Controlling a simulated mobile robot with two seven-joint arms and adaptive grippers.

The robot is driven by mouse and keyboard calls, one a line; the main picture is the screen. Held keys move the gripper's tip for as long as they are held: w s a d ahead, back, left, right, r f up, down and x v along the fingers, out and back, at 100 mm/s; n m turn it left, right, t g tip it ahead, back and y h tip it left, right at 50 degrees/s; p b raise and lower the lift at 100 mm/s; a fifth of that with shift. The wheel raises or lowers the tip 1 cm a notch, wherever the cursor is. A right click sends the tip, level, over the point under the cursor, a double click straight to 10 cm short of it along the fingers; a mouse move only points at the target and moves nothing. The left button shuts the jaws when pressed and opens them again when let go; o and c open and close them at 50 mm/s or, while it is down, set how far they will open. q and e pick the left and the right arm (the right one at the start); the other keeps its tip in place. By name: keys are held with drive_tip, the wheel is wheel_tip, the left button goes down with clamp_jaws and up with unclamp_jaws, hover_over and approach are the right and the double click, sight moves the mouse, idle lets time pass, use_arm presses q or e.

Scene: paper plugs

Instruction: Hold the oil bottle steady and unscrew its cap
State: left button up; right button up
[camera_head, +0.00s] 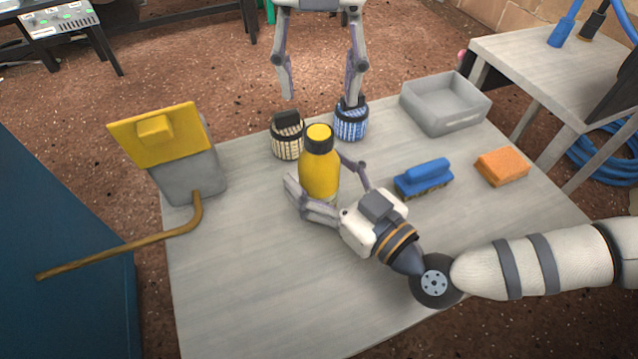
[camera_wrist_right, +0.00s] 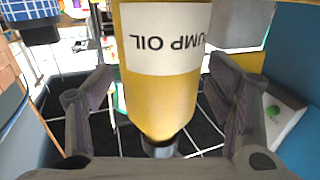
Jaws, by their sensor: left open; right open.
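The oil bottle (camera_head: 319,178) is yellow and stands upright on the table (camera_head: 260,285). Its cap (camera_head: 319,137) is dark with a yellow top. In the right wrist view the bottle (camera_wrist_right: 160,95) appears upside down, with a white "PUMP OIL" label and its narrow neck end low in the picture. My right gripper (camera_head: 328,190) is open around the bottle's body, one finger on each side; in the wrist view gaps show beside both fingers. My left gripper (camera_head: 320,98) is open and empty, pointing down above and behind the cap, with its fingers spread wide.
A cream-and-black patterned jar (camera_head: 288,142) and a blue checked jar (camera_head: 351,121) stand close behind the bottle. A blue brush (camera_head: 425,175), an orange sponge (camera_head: 502,166) and a grey bin (camera_head: 444,118) lie to the right. A yellow-lidded grey container (camera_head: 185,175) stands left. The table's front left is clear.

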sight(319, 132)
clamp_jaws()
use_arm(q)
drive_tip(key=m, duration=0.6)
drive_tip(key=shift+m, duration=0.3)
drive_tip(key=m, duration=1)
drive_tip(key=shift+m, duration=0.3)
drive_tip(key=m, duration=1)
drive_tip(key=shift+m, duration=0.3)
drive_tip(key=m, duration=0.6)
drive_tip(key=shift+m, duration=0.4)
drive_tip(key=m, duration=0.5)
drive_tip(key=shift+f+m, duration=0.2)
drive_tip(key=shift+m, duration=0.2)
wheel_tip(319, 132, down, 8)
drive_tip(key=shift+r, duration=0.15)
